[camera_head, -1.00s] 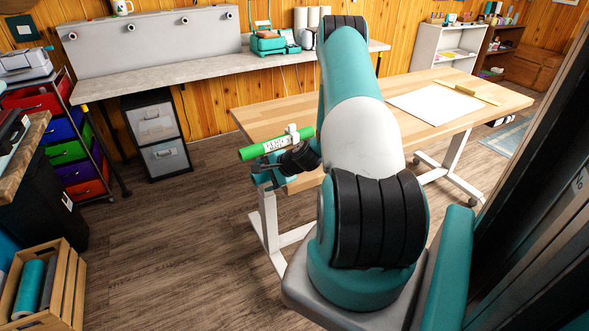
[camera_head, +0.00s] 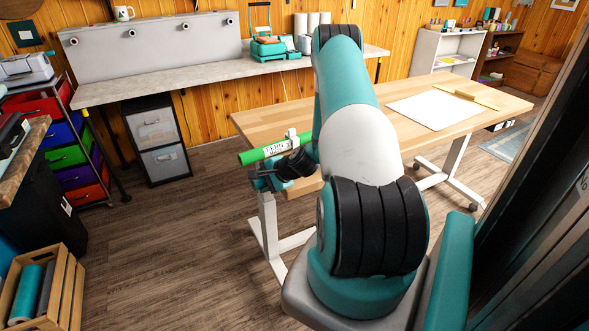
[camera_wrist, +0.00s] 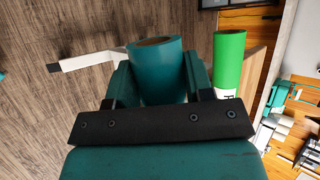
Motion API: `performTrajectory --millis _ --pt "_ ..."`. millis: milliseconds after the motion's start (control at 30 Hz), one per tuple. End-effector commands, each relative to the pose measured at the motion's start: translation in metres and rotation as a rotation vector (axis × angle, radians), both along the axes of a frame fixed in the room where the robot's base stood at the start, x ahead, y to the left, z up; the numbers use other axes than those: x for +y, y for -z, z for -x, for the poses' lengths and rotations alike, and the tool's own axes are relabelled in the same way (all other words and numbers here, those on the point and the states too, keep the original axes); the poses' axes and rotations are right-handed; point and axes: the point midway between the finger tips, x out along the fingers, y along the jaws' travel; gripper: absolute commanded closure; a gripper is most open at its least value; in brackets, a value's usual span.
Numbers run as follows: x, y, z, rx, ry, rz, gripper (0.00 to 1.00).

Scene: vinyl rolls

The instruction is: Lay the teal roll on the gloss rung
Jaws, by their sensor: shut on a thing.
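My gripper (camera_wrist: 157,85) is shut on the teal roll (camera_wrist: 158,75). The roll stands between the two fingers with its open end showing in the wrist view. In the head view my gripper (camera_head: 264,181) is beside the left end of the wooden table, just below a green roll (camera_head: 262,153). The teal roll is hard to tell from my teal fingers there. The green roll also shows in the wrist view (camera_wrist: 229,62), right of the teal roll and apart from it. I cannot make out which rung is the gloss one.
The wooden table (camera_head: 420,150) has a white sheet (camera_head: 435,109) on it. A grey slanted board (camera_head: 155,38) stands on the back counter. A wooden crate (camera_head: 68,290) holds rolls at the lower left. The floor (camera_head: 165,240) left of my gripper is clear.

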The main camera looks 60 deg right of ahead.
Motion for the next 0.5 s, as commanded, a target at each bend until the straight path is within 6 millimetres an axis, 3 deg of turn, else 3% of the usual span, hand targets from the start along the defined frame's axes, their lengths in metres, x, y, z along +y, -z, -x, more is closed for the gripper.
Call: performTrajectory --millis 500 --pt "-0.0003 -0.0077 0.0001 0.0 0.0 0.001 0.95"
